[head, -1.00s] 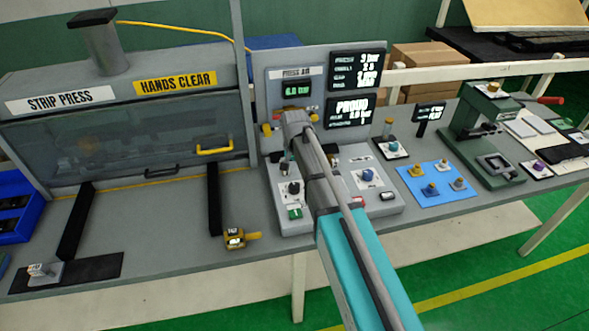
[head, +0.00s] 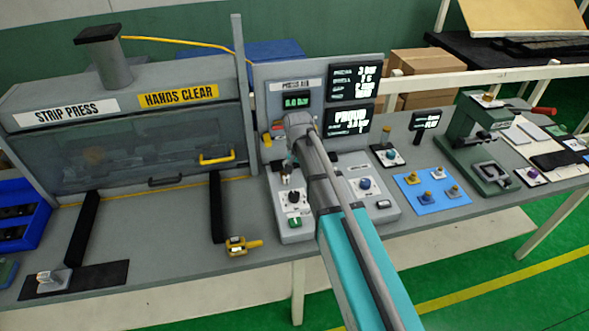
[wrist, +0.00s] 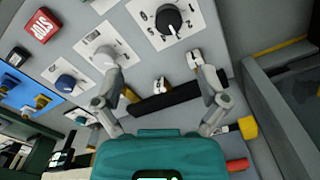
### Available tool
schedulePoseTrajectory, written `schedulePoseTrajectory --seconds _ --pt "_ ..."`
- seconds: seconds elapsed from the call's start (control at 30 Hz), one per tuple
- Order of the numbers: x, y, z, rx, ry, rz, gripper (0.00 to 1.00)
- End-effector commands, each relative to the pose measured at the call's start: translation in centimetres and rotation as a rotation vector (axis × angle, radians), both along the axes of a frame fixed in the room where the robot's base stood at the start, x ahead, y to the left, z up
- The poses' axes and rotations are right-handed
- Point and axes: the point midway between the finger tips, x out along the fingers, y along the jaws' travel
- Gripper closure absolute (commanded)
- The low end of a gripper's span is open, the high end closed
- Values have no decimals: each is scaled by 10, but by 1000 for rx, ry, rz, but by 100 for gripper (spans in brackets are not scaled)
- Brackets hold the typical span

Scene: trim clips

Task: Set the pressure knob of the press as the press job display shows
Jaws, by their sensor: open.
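The press job display (head: 355,82) stands at the back; its text is small, and its top line seems to read 3 bar. A green-lit readout (head: 296,101) left of it seems to show 6.0 bar. My gripper (wrist: 160,73) is open and empty above the control panel. In the wrist view, a black knob (wrist: 169,19) on a numbered white plate lies beyond the fingertips. A grey knob (wrist: 105,56) on another marked plate lies beside the left finger. A blue knob (wrist: 66,83) is farther left. I cannot tell which one sets pressure.

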Motion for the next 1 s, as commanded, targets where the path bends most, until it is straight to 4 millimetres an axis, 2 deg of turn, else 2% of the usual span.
schedulePoseTrajectory --seconds 1.0 --pt "-91 -72 -81 -1 0 151 7"
